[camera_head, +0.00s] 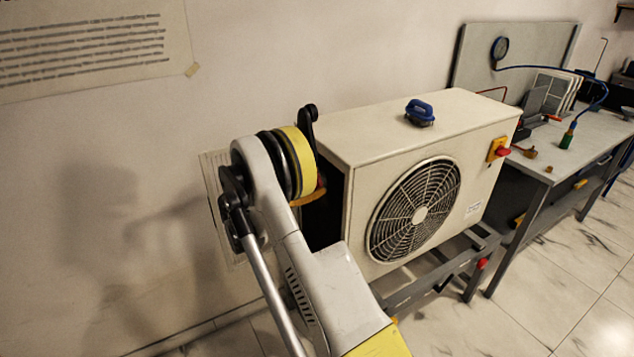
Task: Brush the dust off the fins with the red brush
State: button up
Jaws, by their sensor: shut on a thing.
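A cream outdoor fan unit (345,142) stands on a grey metal stand, with a round black fan grille (415,210) on its front. Its left end looks dark and open behind my arm; I cannot make out the fins. A small orange-brown edge (309,198) shows just below the yellow ring of my wrist at that end; I cannot tell what it belongs to. My arm's wrist is close to the unit's left end and hides what lies beyond it. My gripper's fingers are hidden behind it. No red brush can be made out.
A blue-handled object (420,112) lies on top of the unit. A red and yellow switch (498,150) sits on its right side. A pale slatted panel (213,180) is by the wall at left. A workbench (556,162) with a gauge (500,47) and tools stands at right.

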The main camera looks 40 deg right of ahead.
jog(key=shift+w+f+b, duration=1)
jog(key=shift+f+b, duration=0.25)
jog(key=shift+f, duration=3.7)
jog(key=shift+d+r+p, duration=0.15)
jog(key=shift+r+p, duration=1.05)
jog(key=shift+r, duration=1.75)
jog(key=shift+d+r+p, duration=0.15)
jog(key=shift+r+p, duration=1.05)
jog(key=shift+r, duration=1.7)
jog(key=shift+a, duration=0.1)
jog(key=shift+w+a+f, duration=0.1)
jog(key=shift+a, duration=0.1)
jog(key=shift+b+v, duration=0.6)
jog(key=shift+v, duration=2.05)
